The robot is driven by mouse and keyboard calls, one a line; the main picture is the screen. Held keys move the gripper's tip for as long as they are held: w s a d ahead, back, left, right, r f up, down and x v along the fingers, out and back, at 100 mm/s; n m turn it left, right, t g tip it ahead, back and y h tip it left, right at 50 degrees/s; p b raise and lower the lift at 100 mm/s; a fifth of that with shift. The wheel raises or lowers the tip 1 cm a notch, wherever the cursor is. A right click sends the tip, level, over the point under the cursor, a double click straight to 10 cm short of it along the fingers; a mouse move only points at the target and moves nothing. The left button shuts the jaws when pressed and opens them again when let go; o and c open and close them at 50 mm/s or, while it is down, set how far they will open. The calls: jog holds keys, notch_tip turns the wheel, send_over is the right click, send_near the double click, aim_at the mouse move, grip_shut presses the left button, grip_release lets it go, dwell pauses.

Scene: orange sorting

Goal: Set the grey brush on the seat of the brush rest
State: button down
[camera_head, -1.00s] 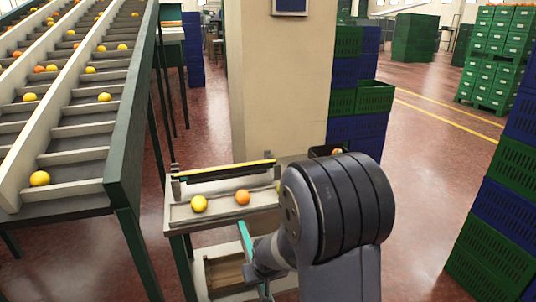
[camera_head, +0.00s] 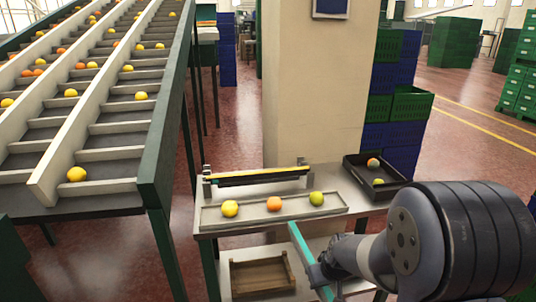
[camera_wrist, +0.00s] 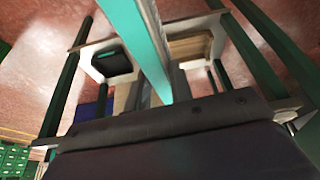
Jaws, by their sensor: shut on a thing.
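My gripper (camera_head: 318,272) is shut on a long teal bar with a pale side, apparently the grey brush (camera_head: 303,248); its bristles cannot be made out. It slants up and left in front of the sorting table's near edge. In the wrist view the same bar (camera_wrist: 138,32) runs from the top edge to the middle; the fingertips are not clear there. The likely brush rest (camera_head: 207,187) stands along the table's back, with grey end posts. A long yellow-topped black piece (camera_head: 257,177) lies between the posts; whether it is part of the rest cannot be told.
A shallow tray (camera_head: 217,221) in front of the rest holds a yellow, an orange and a greenish fruit. A black tray (camera_head: 397,177) with fruit stands right. A wooden box (camera_head: 262,277) sits below. The sloped conveyor (camera_head: 150,165) rises left; a pillar (camera_head: 315,90) stands behind.

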jog(key=shift+a+r+n+y, duration=0.5)
jog(key=shift+a+r+n, duration=0.55)
jog(key=shift+a+n, duration=0.25)
